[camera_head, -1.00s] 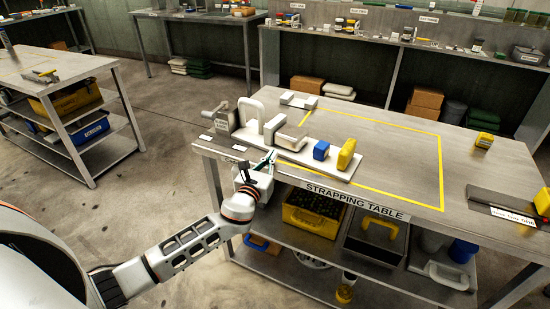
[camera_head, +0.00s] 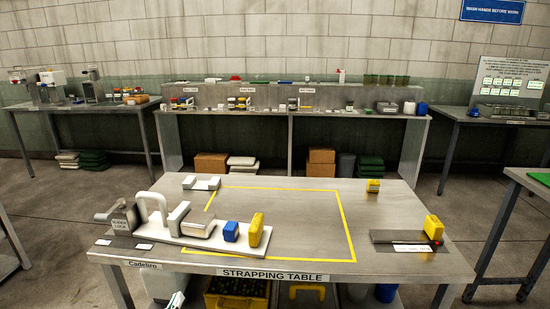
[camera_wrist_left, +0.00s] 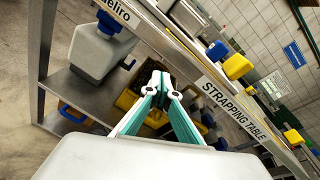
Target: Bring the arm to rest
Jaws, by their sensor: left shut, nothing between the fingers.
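My left gripper (camera_head: 176,299) shows only as a small piece at the bottom edge of the head view, below the front edge of the strapping table (camera_head: 390,268). In the left wrist view the left gripper (camera_wrist_left: 161,82) has its fingertips together, with nothing held. It points toward the space under the tabletop and appears apart from the things there. The rest of the left arm is out of the head view. My right gripper is in neither view.
The table holds a white board with a grey block (camera_head: 198,227), a blue block (camera_head: 231,232) and a yellow block (camera_head: 257,230). A grey-white jug (camera_wrist_left: 95,50) and yellow bins stand on the shelf below. The taped area's middle is clear.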

